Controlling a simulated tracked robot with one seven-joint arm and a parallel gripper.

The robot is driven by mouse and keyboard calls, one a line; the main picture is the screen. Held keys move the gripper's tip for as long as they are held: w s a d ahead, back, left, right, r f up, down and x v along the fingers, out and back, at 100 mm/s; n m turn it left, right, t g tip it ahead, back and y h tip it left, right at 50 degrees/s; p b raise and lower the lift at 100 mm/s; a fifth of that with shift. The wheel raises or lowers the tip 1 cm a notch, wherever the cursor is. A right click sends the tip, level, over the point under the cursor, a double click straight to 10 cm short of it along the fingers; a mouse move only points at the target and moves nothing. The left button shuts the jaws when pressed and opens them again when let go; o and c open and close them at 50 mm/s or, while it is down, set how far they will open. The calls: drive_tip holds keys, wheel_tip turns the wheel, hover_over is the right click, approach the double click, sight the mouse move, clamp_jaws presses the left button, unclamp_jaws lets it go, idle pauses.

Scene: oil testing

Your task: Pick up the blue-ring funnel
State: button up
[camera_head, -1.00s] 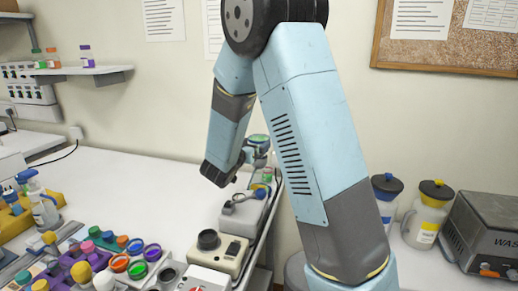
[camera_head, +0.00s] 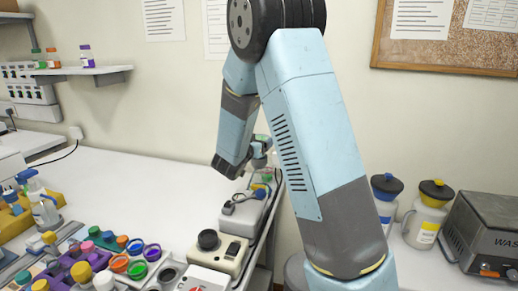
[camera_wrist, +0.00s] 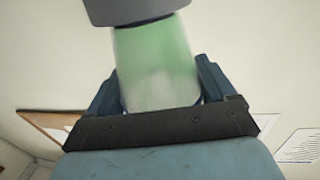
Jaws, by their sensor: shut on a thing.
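In the wrist view my gripper (camera_wrist: 157,86) has its two dark fingers on either side of a pale green, translucent vessel (camera_wrist: 157,65) and is shut on it. A grey rounded part (camera_wrist: 138,10) shows at the vessel's end. In the head view my gripper (camera_head: 260,156) is small and partly hidden by my arm, near the back right edge of the bench. Several ringed funnels stand at the lower left, with a blue ring (camera_head: 135,246) behind an orange ring (camera_head: 119,264) and a green ring (camera_head: 137,270).
A white device (camera_head: 243,212) stands below my gripper, with a beige device (camera_head: 222,258) nearer. Bottles and coloured caps crowd the left front. The middle of the white bench (camera_head: 150,195) is clear. Two white jugs and a grey bath (camera_head: 487,232) stand at right.

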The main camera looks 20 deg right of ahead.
drive_tip(key=shift+c, duration=0.9)
drive_tip(key=shift+r, duration=0.5)
wheel_tip(320, 180, up, 2)
drive_tip(key=shift+r, duration=0.25)
drive_tip(key=s+r, duration=0.3)
drive_tip(key=s, duration=0.1)
drive_tip(key=s+r, duration=0.3)
drive_tip(key=s, duration=0.2)
drive_tip(key=s+r, duration=0.3)
drive_tip(key=s, duration=0.2)
drive_tip(key=shift+s+a+r, duration=0.1)
drive_tip(key=shift+a+r, duration=0.15)
drive_tip(key=shift+a, duration=0.05)
